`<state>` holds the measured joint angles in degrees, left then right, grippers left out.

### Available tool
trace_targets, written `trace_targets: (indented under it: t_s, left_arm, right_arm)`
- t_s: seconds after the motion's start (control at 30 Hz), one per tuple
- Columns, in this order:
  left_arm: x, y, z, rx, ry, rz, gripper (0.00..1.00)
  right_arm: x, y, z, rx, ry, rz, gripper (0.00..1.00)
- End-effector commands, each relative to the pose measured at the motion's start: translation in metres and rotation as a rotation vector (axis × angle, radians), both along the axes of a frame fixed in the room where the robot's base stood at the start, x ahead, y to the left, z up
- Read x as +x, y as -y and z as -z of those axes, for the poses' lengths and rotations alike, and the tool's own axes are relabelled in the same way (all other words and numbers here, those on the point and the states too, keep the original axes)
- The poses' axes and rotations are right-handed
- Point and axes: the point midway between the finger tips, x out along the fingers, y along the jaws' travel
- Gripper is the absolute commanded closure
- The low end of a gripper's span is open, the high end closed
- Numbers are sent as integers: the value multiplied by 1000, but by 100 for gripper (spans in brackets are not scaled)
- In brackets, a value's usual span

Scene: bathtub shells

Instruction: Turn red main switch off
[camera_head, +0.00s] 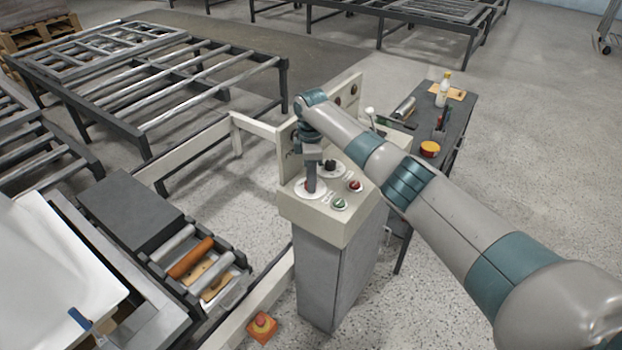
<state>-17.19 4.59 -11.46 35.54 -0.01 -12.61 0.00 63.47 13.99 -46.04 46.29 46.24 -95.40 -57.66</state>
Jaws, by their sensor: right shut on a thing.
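The red main switch (309,186) sits on a round white plate on the sloped top of the beige control console (318,220). Only a little of its red shows. My right gripper (312,187) points down from above and is shut on the red main switch, its fingers hiding most of it. My right arm reaches in from the lower right. My left gripper is not in view.
Beside the switch are a black knob (331,168), a red button (355,185) and a green button (340,204). A grey table (455,125) with a bottle and tools stands behind right. A roller rack (205,262) is at left, an orange emergency-stop box (262,327) below.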

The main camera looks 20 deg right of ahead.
Motion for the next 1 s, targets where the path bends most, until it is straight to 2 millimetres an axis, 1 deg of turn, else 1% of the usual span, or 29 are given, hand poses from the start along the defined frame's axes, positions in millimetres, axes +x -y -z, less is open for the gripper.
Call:
trace_targets:
  t_s: [0.03,0.17,0.2,0.27,0.57,0.73,0.87,1.0]
  left_arm:
    - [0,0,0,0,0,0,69]
    - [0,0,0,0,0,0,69]
    - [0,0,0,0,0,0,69]
    - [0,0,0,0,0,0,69]
    - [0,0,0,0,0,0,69]
    - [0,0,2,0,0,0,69]
    - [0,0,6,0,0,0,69]
    - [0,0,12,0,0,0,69]
  right_arm:
    - [2,0,-3,2,6,-1,95]
    - [2,0,-3,2,7,0,95]
    - [2,0,-3,2,7,0,68]
    - [2,0,-3,1,5,0,54]
    - [1,0,-1,1,2,1,54]
    - [1,0,-5,1,2,1,54]
    - [1,0,-16,1,3,1,54]
    - [2,0,-36,1,6,-1,54]
